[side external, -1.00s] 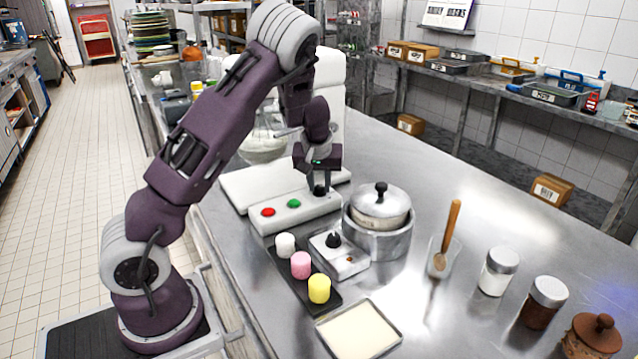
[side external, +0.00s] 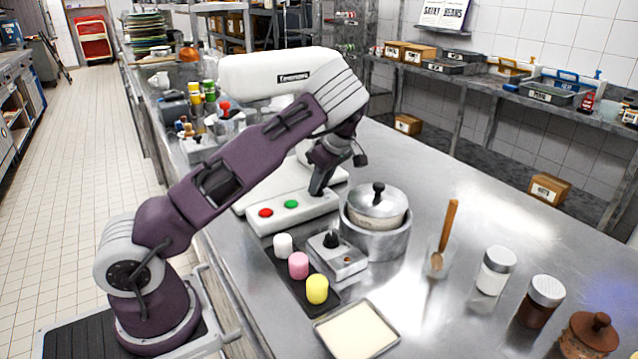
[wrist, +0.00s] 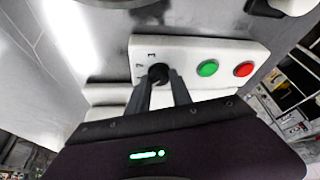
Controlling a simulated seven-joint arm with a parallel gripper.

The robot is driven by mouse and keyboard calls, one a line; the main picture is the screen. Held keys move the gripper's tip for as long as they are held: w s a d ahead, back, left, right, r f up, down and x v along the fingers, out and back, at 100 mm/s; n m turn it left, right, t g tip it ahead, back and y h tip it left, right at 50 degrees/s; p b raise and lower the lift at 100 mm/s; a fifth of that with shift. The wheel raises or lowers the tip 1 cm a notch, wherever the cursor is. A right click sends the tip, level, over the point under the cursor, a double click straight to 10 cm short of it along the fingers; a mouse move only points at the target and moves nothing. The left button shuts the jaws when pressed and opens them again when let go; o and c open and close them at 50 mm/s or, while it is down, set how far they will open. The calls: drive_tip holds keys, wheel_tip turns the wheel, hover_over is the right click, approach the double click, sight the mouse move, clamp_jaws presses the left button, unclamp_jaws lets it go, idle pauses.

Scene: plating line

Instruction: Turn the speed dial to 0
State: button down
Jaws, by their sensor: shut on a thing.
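The speed dial (wrist: 158,71) is a small black knob on the white control panel (wrist: 195,48), beside the green button (wrist: 208,68) and the red button (wrist: 243,69). My gripper (wrist: 161,78) has its two dark fingers on either side of the dial and is shut on it.
A metal pot with a lid (side external: 376,238) stands close to the right of my gripper. A smaller box with a black knob (side external: 336,256) and a dark tray with white, pink and yellow pieces (side external: 299,265) lie in front. The white mixer (side external: 270,72) is behind my arm.

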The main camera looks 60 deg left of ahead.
drive_tip(key=n, duration=0.2)
drive_tip(key=n+g+h, duration=0.1)
drive_tip(key=n, duration=0.2)
drive_tip(key=shift+w+a+f+g, duration=0.1)
drive_tip(key=shift+w+g, duration=0.05)
drive_tip(key=shift+g, duration=0.15)
drive_tip(key=shift+n, duration=0.4)
drive_tip(key=c, duration=1.2)
unclamp_jaws()
drive_tip(key=shift+o, duration=0.2)
